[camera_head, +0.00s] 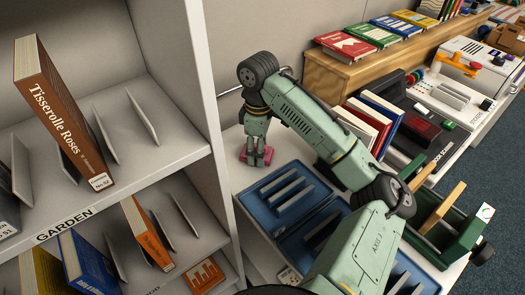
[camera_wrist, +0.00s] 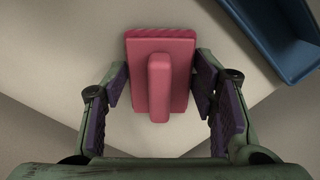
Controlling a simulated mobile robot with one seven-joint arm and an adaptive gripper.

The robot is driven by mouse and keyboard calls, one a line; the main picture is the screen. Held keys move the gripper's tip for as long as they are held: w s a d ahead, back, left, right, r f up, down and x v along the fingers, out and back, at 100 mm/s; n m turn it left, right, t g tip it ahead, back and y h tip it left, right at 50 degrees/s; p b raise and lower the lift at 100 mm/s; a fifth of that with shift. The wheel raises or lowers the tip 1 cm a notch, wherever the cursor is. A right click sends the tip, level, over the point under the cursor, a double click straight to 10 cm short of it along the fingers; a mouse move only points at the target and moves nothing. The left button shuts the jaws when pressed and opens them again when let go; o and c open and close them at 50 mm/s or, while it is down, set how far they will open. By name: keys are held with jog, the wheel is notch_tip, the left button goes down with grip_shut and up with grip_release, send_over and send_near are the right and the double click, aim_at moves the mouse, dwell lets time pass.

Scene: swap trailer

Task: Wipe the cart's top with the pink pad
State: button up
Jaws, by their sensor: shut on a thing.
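The pink pad (camera_wrist: 160,45) is a flat block with a raised grip bar, seen from above in the wrist view. My gripper (camera_wrist: 160,85) has its purple-lined fingers on either side of the pad and is shut on it. In the head view, the pad (camera_head: 266,156) shows under my gripper (camera_head: 256,150), at the far left of the cart's pale top (camera_head: 246,178). The pad appears low at the cart's top; I cannot tell whether it touches. The same pale surface (camera_wrist: 75,75) lies around it in the wrist view.
A blue divided tray (camera_head: 262,187) sits on the cart beside the pad; its edge (camera_wrist: 262,45) shows at upper right in the wrist view. A white bookshelf (camera_head: 206,80) stands close at left. Upright books (camera_head: 375,118) and a green box (camera_head: 455,238) are at right.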

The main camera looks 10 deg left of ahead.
jog(key=shift+w+a, duration=2.05)
jog(key=shift+a, duration=0.05)
jog(key=shift+r, duration=3)
jog(key=shift+r, duration=1.45)
